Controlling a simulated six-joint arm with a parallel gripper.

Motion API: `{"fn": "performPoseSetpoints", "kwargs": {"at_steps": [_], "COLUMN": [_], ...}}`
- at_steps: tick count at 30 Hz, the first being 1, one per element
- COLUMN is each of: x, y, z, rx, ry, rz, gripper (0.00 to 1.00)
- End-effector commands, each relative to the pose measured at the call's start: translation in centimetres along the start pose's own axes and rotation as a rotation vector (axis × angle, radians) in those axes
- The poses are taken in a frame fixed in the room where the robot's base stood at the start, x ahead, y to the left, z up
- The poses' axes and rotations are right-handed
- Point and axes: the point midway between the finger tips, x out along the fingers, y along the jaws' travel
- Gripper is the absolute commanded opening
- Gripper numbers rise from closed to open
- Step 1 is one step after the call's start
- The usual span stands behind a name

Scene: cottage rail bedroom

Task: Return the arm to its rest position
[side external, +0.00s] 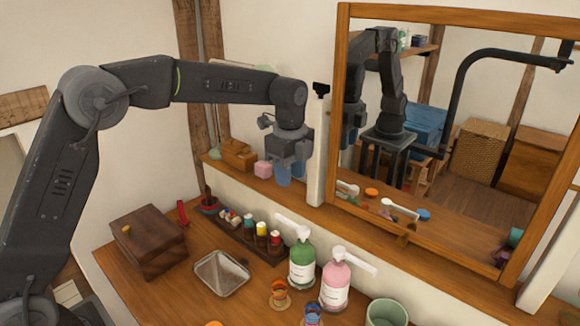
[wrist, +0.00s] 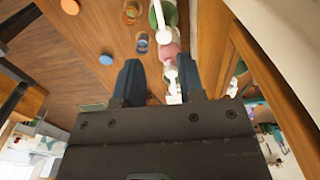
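My gripper (side external: 291,176) hangs at the end of my raised arm, fingers pointing down, in front of the wall ledge just left of the mirror. Its two blue fingers (wrist: 160,78) stand apart in the wrist view, with nothing held between them. A pink pump bottle (wrist: 171,52) shows beyond the gap between the fingers. The gripper is well above the table and appears clear of the bottles. Whether it is close to the ledge items behind it is hard to tell.
A wood-framed mirror (side external: 342,100) and a white post (side external: 317,150) stand close right of the gripper. Below, the table holds a wooden box (side external: 150,243), metal tray (side external: 222,273), paint rack (side external: 272,255), green bottle (side external: 302,268), pink bottle (side external: 337,288) and green cup (side external: 386,313).

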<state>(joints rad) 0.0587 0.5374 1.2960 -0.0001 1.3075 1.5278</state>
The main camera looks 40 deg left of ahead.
Motion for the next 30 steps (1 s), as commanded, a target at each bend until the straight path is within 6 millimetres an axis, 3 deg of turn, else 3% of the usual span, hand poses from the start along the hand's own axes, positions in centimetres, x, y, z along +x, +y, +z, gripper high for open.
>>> {"fn": "performPoseSetpoints", "kwargs": {"at_steps": [5,15,19,23,30], "x": [-1.3,-1.5,-2.6,-5.2,-8.5], "y": [0.0,0.1,1.1,4.2,12.9], "z": [0.0,0.0,0.2,0.6,1.5], "rx": [0.000,-0.002,-0.061,-0.231,-0.667], "ry": [0.000,0.000,0.002,0.012,0.076], "rz": [-0.001,-0.002,-0.022,-0.079,-0.207], "gripper": [0.36,0.36,0.36,0.36,0.36]}}
